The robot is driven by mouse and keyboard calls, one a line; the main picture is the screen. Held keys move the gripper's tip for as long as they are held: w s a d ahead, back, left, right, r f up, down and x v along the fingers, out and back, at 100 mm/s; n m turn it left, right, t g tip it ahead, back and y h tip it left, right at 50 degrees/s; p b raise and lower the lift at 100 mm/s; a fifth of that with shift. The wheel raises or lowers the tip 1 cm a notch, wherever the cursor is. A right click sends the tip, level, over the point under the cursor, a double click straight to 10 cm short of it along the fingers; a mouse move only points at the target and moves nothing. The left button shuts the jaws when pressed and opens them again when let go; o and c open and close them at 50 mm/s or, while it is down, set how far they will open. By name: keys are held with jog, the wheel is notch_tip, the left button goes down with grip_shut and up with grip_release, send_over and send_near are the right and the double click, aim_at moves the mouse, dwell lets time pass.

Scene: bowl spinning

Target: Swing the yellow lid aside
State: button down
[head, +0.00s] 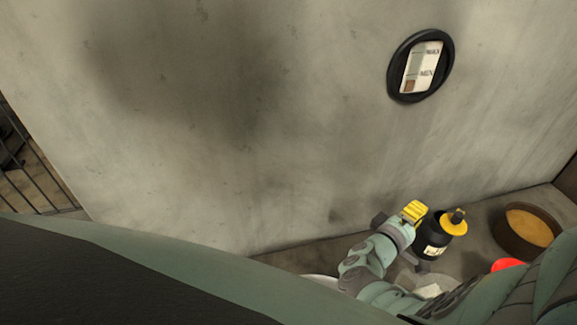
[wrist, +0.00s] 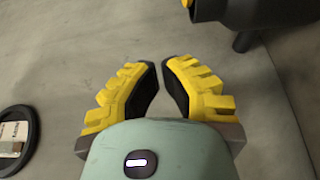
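In the head view, a black jar (head: 434,242) with a pale label stands on the surface near the wall. Its yellow lid (head: 453,228), with a dark knob, sits toward the right of the jar's top. I cannot tell how much of the mouth it covers. My gripper (head: 414,212) is just left of the jar's top. In the wrist view, my gripper (wrist: 160,68) has its yellow fingertips almost together with nothing between them. A dark part of the jar (wrist: 235,8) shows at the upper right, apart from the fingers, with a small yellow bit at its edge.
A brown round container (head: 518,246) with yellowish contents stands right of the jar, and a red round thing (head: 507,265) lies in front of it. The wall behind carries a black round frame (head: 452,52), also in the wrist view (wrist: 30,118).

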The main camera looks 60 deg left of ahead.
aim_at(444, 224)
jog(key=w, duration=0.2)
jog(key=w+d, duration=0.1)
jog(key=w, duration=0.1)
jog(key=w+d, duration=0.1)
jog(key=w, duration=0.1)
jog(key=shift+d, duration=0.25)
jog(key=shift+w+d, duration=0.2)
jog(key=shift+d, duration=0.1)
jog(key=shift+w+d+f, duration=0.1)
jog(key=shift+s+d+b, duration=0.25)
jog(key=shift+d+b, duration=0.6)
jog(key=shift+b, duration=0.7)
jog(key=shift+d, duration=0.1)
